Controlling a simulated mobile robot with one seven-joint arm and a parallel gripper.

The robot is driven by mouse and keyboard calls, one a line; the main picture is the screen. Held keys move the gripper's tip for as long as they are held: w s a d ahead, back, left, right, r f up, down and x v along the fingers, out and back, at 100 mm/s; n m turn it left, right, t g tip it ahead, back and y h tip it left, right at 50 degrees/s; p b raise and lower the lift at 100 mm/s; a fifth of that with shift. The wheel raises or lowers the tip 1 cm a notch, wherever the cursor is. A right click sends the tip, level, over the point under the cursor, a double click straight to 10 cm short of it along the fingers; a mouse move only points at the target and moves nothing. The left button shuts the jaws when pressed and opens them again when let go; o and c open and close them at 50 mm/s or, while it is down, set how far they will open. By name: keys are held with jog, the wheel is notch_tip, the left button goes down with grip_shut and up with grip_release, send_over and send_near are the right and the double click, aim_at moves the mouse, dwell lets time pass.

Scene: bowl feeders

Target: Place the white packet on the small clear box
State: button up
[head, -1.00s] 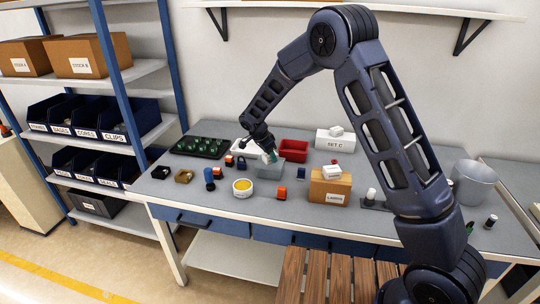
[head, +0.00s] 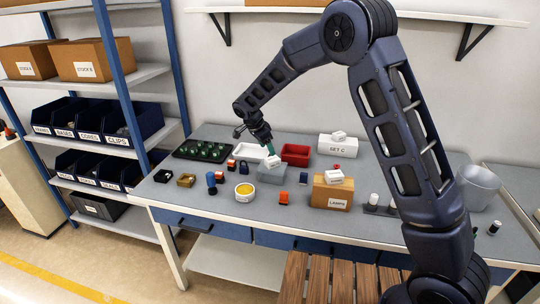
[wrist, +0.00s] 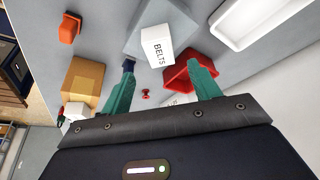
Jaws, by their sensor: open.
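The white packet (head: 274,160), labelled BELTS in the wrist view (wrist: 158,46), rests on top of the small clear box (head: 271,174). The grey, see-through box also shows behind the packet in the wrist view (wrist: 178,15). My gripper (head: 268,150) is just above the packet, pointing down. In the wrist view its two teal fingers (wrist: 162,64) are spread wide, with the packet beyond and between their tips. A gap shows on each side of the packet. Its underside is hidden.
A red bin (head: 295,153) and white tray (head: 250,152) stand close behind the clear box. A cardboard LAMPS box (head: 331,192) with a white item on top stands right. A yellow-filled tub (head: 244,191) and orange piece (head: 283,198) are in front.

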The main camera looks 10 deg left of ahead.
jog(key=shift+v, duration=2.05)
jog(key=s+d+r+n+y, duration=0.1)
jog(key=d+r, duration=0.4)
jog(key=d, duration=0.6)
jog(key=s+d+r+n, duration=0.1)
jog(key=d+r, duration=0.5)
jog(key=d, duration=0.4)
jog(key=d+r+n+y, duration=0.15)
jog(key=d+r, duration=0.35)
jog(key=d, duration=0.6)
jog(key=s+d+r+n, duration=0.3)
jog(key=s+d, duration=0.8)
jog(key=d, duration=0.3)
jog(key=s+d+f+n, duration=0.1)
jog(key=s+d, duration=0.2)
jog(key=s, duration=0.3)
jog(key=s+d+f+n+t, duration=0.1)
jog(key=s+d, duration=0.3)
jog(key=s, duration=0.2)
jog(key=shift+d+f+y, duration=0.15)
jog(key=shift+f+y, duration=0.05)
jog(key=shift+y, duration=0.15)
jog(key=shift+s+n, duration=0.15)
jog(key=shift+n, duration=0.1)
